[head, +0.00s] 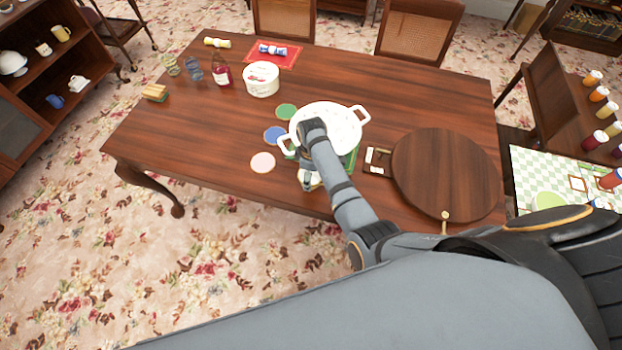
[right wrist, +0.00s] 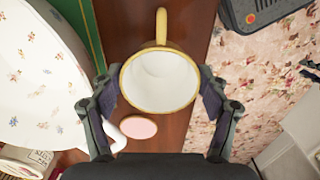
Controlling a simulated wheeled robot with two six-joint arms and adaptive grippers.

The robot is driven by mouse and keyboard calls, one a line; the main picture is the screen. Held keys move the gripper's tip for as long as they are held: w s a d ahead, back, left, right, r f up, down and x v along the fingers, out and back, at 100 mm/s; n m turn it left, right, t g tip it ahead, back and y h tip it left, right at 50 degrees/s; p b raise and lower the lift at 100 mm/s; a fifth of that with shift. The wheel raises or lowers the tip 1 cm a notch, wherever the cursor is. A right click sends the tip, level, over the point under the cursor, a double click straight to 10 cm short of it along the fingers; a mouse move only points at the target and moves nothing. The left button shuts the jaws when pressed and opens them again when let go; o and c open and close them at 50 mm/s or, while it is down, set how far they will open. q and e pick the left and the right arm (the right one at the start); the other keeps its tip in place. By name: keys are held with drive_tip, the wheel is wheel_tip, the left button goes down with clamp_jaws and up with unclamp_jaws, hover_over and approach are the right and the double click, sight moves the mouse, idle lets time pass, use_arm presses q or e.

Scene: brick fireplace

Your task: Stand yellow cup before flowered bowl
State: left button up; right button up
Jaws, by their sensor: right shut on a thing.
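My right gripper (right wrist: 158,90) is shut on the yellow cup (right wrist: 160,82), one finger on each side. The cup has a white inside, a yellow rim and a yellow handle at the top of the right wrist view. I look down into it and it looks empty. In the head view my right arm reaches over the table, and the cup is mostly hidden there. The white flowered bowl (head: 338,118) has two handles and stands on a green mat; in the right wrist view it (right wrist: 40,75) is left of the cup. My left gripper is not in view.
The wooden table (head: 420,90) holds a pink coaster (head: 263,162), a blue and a green coaster, a round wooden board (head: 445,172), a white tub (head: 262,79) and a red bottle (head: 222,75). The table edge is close to the cup. The table's left front is clear.

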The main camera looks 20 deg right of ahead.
drive_tip(key=shift+w+a+f, duration=0.1)
drive_tip(key=shift+f, duration=1.55)
drive_tip(key=shift+f, duration=0.15)
drive_tip(key=o, duration=1.2)
drive_tip(key=shift+o, duration=0.2)
wheel_tip(320, 180, up, 10)
drive_tip(key=p, duration=1)
drive_tip(key=shift+r, duration=1.15)
